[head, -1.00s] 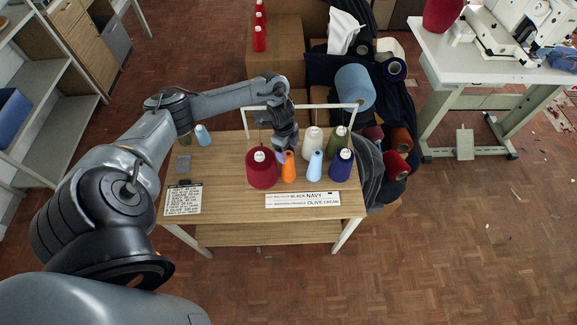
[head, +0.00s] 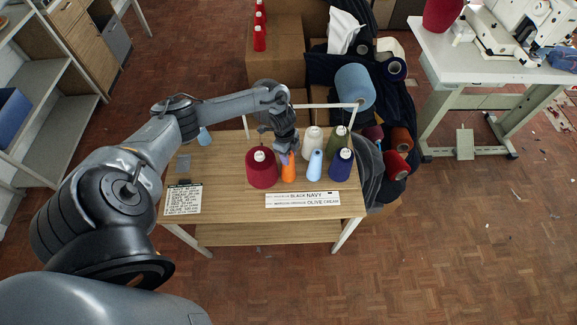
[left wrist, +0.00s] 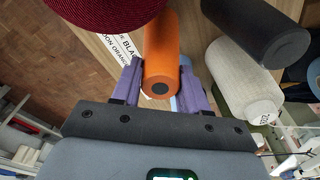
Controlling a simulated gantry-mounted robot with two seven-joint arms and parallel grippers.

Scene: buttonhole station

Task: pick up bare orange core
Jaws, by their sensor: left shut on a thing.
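The bare orange core (head: 289,172) stands on the table between the dark red cone (head: 261,170) and the light blue core (head: 315,164). My left gripper (head: 286,153) reaches down over its top from behind. In the left wrist view the orange core (left wrist: 160,45) lies between the two purple fingers of my left gripper (left wrist: 160,68), which is shut on it. The core's foot looks still on or very near the table; I cannot tell if it is lifted. My right gripper does not show.
A cream cone (head: 312,141), an olive cone (head: 337,139) and a navy cone (head: 340,166) stand close on the right. A label strip (head: 302,199) and a list card (head: 183,199) lie in front.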

